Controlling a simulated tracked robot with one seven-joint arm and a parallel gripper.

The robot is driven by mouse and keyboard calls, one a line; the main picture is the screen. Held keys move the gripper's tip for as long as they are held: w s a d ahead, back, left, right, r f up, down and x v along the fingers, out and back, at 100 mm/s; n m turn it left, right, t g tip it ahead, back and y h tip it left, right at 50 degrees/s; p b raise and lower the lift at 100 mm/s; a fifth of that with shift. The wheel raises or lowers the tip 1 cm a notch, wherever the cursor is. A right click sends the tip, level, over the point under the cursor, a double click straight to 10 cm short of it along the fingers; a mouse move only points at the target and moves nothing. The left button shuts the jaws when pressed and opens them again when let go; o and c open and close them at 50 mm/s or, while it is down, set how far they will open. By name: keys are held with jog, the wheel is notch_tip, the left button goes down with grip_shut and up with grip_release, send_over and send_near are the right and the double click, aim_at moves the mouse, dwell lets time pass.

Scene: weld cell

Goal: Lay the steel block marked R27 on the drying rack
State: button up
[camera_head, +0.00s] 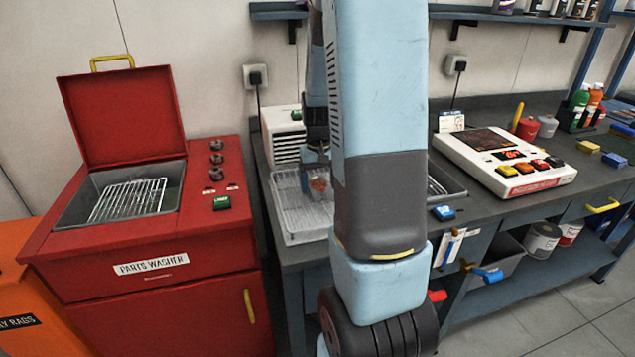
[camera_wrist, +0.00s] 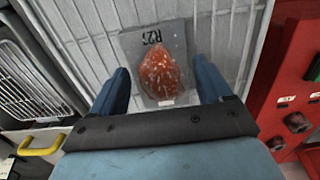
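A grey steel block (camera_wrist: 181,44) with a rusty orange-brown patch lies on the white wire drying rack (camera_wrist: 235,25) in the wrist view. Its mark starts with R2; the last digit is hard to read. In the head view the block's reddish patch (camera_head: 318,186) shows in the white rack (camera_head: 302,222) on the bench, partly behind my arm. My gripper (camera_wrist: 160,72) is open, with one blue finger on each side of the block's near part and gaps visible between them. In the head view my gripper (camera_head: 317,155) hangs just above the block.
A red parts washer (camera_head: 150,265) with its lid up and a wire basket (camera_head: 128,200) inside stands left of the bench. A white drawer unit (camera_head: 284,140) stands behind the rack. A white control box (camera_head: 505,165) sits on the right. My arm hides the bench's middle.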

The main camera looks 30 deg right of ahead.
aim_at(319, 186)
jog(key=shift+o, duration=0.8)
notch_tip(319, 186, up, 12)
jog(key=s+a+r+n+t, duration=0.1)
jog(key=s+a+r+t, duration=0.1)
jog(key=s+a+r, duration=0.3)
jog(key=s+a+r+n+t, duration=0.2)
jog(key=s+a+r, duration=0.3)
jog(key=s+a, duration=0.6)
jog(key=shift+s+a+r+t, duration=0.2)
jog(key=shift+s+a+t, duration=0.15)
jog(key=shift+s+t, duration=0.4)
